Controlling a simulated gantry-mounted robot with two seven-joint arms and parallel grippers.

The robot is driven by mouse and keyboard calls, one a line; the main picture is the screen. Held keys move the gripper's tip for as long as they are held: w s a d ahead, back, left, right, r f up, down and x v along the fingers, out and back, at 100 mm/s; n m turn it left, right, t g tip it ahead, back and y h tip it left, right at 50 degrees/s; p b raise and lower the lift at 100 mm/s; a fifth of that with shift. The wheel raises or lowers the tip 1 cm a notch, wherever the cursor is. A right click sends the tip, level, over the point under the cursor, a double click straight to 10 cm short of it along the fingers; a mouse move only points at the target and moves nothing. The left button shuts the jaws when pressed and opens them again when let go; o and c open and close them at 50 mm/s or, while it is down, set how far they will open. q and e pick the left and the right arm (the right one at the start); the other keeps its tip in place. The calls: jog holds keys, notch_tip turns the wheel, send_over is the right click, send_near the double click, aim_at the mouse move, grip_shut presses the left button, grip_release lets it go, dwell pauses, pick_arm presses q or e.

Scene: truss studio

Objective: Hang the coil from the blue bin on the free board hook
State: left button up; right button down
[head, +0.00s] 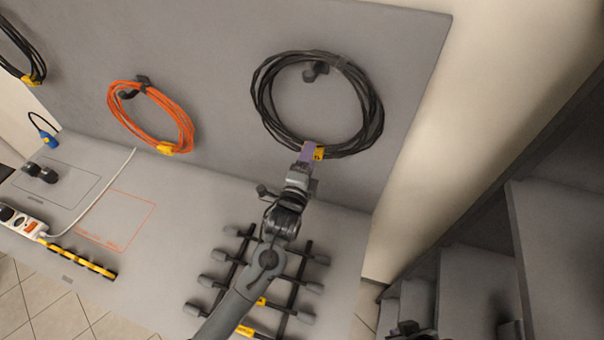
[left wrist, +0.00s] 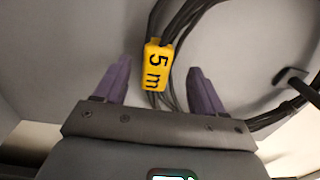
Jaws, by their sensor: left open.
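A large black cable coil (head: 374,105) with a yellow tag (head: 319,153) is at the right part of the grey board (head: 225,60). Its upper strands pass over a dark board hook (head: 314,71), and it appears to hang there. My left gripper (head: 308,152) is open at the coil's lower edge. In the left wrist view, the tag reads "5 m" (left wrist: 157,65) and lies with black strands between the spread purple fingers (left wrist: 158,75). A hook (left wrist: 291,77) shows at the right there. I see no blue bin. My right gripper is not clearly visible.
An orange coil (head: 183,122) and another black coil (head: 12,38) hang further left on the board. The bench below holds a dark rack (head: 240,262), a power strip (head: 25,222) and a white cable (head: 108,187). Grey shelves (head: 470,285) stand at the right.

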pick_arm(q)
jog(key=v, duration=1)
jog(key=s+a+f+n+g+y, duration=0.15)
jog(key=s+f, duration=0.25)
jog(key=f, duration=0.4)
jog(key=s+a+f+n+g+y, duration=0.1)
jog(key=s+a+f+n+g, duration=0.35)
jog(key=s+a, duration=0.4)
jog(key=s+a+f+n+g+y, duration=0.25)
jog(key=s+a+f+n, duration=0.2)
jog(key=s+a, duration=0.35)
jog(key=s+a+r+n+g, duration=0.2)
jog(key=s+n+g, duration=0.3)
jog(key=s+n, duration=0.35)
notch_tip(320, 180, up, 19)
jog(key=p, duration=1.8)
jog(key=shift+s+n+p, duration=0.25)
jog(key=shift+n+p, duration=0.05)
jog(key=shift+a+f, duration=0.1)
jog(key=shift+s, duration=0.1)
